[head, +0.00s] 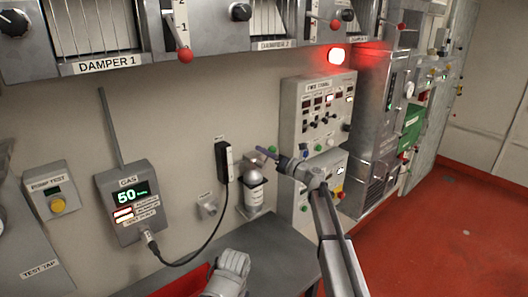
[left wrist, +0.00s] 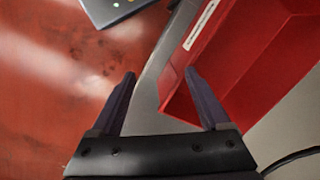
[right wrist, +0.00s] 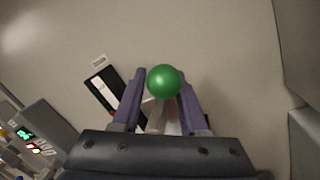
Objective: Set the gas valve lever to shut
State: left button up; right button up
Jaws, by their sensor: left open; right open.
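A green ball knob (right wrist: 164,81) sits between the fingertips of my right gripper (right wrist: 160,76) in the right wrist view. It looks like the end of the gas valve lever, but its stem is mostly hidden. The right gripper is open around the knob; contact cannot be told. My left gripper (left wrist: 158,75) is open and empty, over a grey edge and a red bin.
A gas display (head: 127,204) reading 50 is on the wall at left, with a cable to a black handset (head: 224,162). A grey bench (head: 265,255) is below; red floor is clear at right.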

jog(key=r+v, duration=0.1)
jog(key=v, duration=0.6)
jog(key=shift+d+f+b, duration=0.2)
jog(key=shift+f+b, duration=0.1)
jog(key=shift+f, duration=0.1)
jog(key=shift+w, duration=0.1)
